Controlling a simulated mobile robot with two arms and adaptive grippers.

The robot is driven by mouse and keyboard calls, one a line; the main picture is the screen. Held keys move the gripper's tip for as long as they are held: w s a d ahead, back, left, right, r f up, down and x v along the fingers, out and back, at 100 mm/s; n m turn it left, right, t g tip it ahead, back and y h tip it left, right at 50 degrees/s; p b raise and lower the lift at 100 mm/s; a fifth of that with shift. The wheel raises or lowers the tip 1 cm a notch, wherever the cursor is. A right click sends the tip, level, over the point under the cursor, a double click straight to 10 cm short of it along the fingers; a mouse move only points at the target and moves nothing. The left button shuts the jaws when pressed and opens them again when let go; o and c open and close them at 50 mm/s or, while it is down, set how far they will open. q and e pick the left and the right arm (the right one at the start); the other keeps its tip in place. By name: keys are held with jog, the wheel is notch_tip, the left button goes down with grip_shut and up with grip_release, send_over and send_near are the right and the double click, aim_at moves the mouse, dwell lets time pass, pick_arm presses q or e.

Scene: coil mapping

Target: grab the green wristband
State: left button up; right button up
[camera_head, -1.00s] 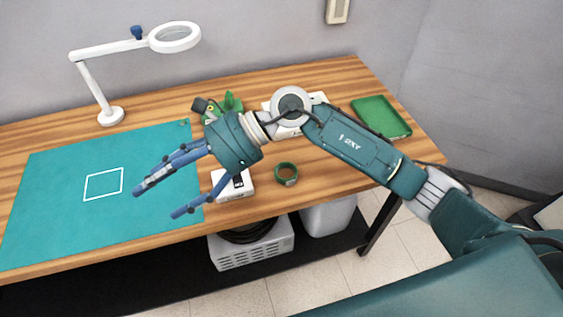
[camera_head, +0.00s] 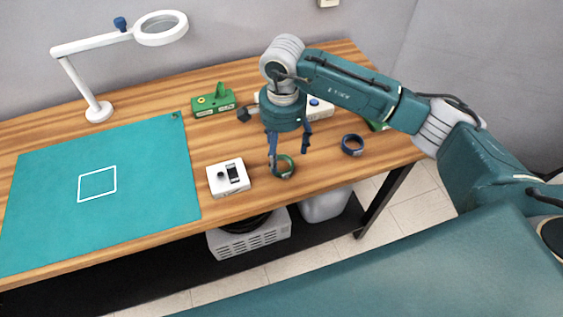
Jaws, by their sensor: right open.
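The green wristband (camera_head: 285,174) lies on the wooden table near its front edge, right of a white box. My right gripper (camera_head: 289,153) points down from above, just over and behind the wristband. Its fingers are spread apart and hold nothing. The left finger's tip overlaps the wristband's left side in the picture; I cannot tell whether they touch. My left gripper is not in view.
A white box (camera_head: 228,178) with a dark display stands left of the wristband. A dark blue ring (camera_head: 352,145) lies to the right. A green device (camera_head: 213,103) and a white device (camera_head: 319,108) stand behind. A teal mat (camera_head: 130,215) and magnifier lamp (camera_head: 98,111) are at left.

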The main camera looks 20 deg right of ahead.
aim_at(283, 167)
notch_tip(283, 167, down, 4)
jog(key=shift+s+r+p, duration=0.1)
jog(key=shift+r+p, duration=0.1)
jog(key=shift+p, duration=0.65)
jog(key=shift+f, duration=0.35)
jog(key=c, duration=1)
